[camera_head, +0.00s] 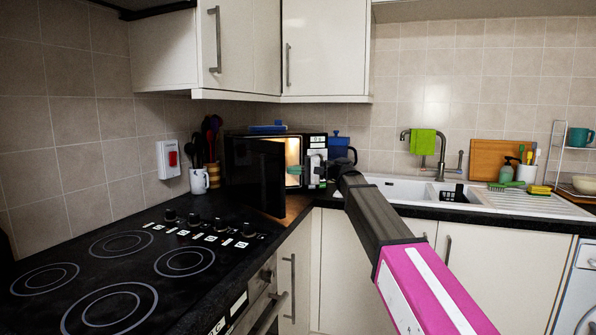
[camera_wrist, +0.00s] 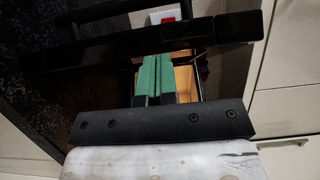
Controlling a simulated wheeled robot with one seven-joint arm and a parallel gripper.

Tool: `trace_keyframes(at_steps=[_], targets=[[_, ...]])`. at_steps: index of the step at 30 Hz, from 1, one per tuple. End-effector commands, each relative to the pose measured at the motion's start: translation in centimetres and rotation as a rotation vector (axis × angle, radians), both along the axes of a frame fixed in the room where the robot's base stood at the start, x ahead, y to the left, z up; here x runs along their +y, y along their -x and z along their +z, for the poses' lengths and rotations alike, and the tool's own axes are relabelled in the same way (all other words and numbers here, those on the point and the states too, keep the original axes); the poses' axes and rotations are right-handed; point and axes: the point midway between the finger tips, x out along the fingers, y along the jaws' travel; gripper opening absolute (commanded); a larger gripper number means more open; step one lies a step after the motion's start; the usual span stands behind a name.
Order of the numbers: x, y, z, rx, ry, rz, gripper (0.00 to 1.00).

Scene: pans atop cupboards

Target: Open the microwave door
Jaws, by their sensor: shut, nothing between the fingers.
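The black microwave (camera_head: 240,133) stands in the back corner of the counter. Its dark door (camera_head: 262,178) is swung outward, and the lit interior (camera_head: 293,150) shows behind it. My gripper (camera_head: 296,170) is at the opening, to the right of the door, with its green fingers close together and empty. In the wrist view my gripper (camera_wrist: 155,78) shows its green fingers side by side, with a black bar-like part of the door (camera_wrist: 190,35) across the picture beyond them. I cannot tell whether the fingers touch the door.
A black hob (camera_head: 125,262) fills the counter at left. A mug with utensils (camera_head: 199,181) stands left of the microwave. A blue container (camera_head: 339,148) stands to its right, with the white sink (camera_head: 415,190) farther right. Wall cupboards (camera_head: 325,45) hang above.

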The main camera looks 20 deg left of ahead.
Motion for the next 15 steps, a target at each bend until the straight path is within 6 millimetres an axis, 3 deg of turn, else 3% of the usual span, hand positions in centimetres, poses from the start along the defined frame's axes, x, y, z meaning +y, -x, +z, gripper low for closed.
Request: trace_keyframes(at_steps=[10,15], targets=[[0.1,0.3,0.0,0.000,0.000,-0.005,0.00],[1.1,3.0,-0.1,0.001,0.000,-0.063,0.00]])
